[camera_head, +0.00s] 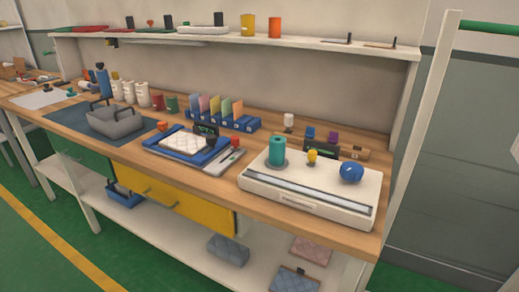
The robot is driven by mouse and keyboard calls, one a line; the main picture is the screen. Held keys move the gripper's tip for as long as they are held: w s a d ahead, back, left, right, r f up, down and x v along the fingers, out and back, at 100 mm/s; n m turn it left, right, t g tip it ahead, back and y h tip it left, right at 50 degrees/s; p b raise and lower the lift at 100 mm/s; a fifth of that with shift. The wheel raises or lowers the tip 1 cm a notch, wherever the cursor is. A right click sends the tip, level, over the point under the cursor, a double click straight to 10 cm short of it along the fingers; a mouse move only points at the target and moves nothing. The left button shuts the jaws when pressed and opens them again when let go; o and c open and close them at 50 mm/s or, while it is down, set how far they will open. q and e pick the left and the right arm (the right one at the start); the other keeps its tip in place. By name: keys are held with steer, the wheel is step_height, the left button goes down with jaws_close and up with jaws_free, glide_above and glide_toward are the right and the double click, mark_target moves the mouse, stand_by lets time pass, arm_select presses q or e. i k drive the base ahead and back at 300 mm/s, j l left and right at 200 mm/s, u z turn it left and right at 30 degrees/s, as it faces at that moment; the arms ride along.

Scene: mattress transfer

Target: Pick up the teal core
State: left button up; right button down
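The teal core (277,150) is an upright teal cylinder. It stands on a grey round base at the back left of a white flat device (254,186) on the right part of the workbench. A small yellow piece (312,156) and a blue round piece (351,172) sit to its right on the same device. Neither of my grippers shows in the head view.
Left of the device is a blue tray with a white quilted pad (186,141). Blue holders with coloured cards (218,112) stand behind. A grey basket (116,122) sits further left. A shelf (330,45) runs above the bench.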

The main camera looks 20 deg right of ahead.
mark_target(277, 144)
steer(key=i+j, duration=0.15)
steer(key=j, duration=0.2)
steer(key=i+j+z, duration=0.1)
steer(key=j, duration=0.3)
steer(key=i+j+z, duration=0.1)
steer(key=z, duration=1)
